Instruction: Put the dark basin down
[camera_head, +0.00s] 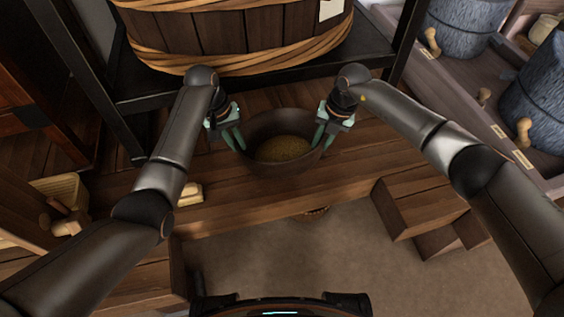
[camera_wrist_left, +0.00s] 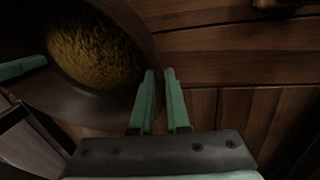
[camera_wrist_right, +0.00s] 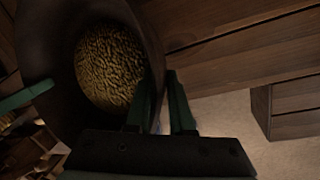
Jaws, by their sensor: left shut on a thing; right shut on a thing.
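The dark basin (camera_head: 278,163) is a round bowl with a layer of yellowish grain (camera_head: 284,149) in it. It is upright, over or on the wooden plank platform, between my two grippers; I cannot tell whether its base touches the planks. My left gripper (camera_head: 238,137) is shut on the basin's left rim, and my right gripper (camera_head: 322,136) is shut on its right rim. In the left wrist view the basin wall (camera_wrist_left: 112,103) runs up to the green fingers. The right wrist view shows the basin wall (camera_wrist_right: 150,50) at the fingers too.
A large wooden tub (camera_head: 215,32) bound with rope stands on a black rack (camera_head: 170,98) behind the basin. Wooden steps (camera_head: 425,208) are at the right, with grey stone vessels (camera_head: 545,100) on a counter beyond. Bare planks (camera_head: 240,207) lie in front of the basin.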

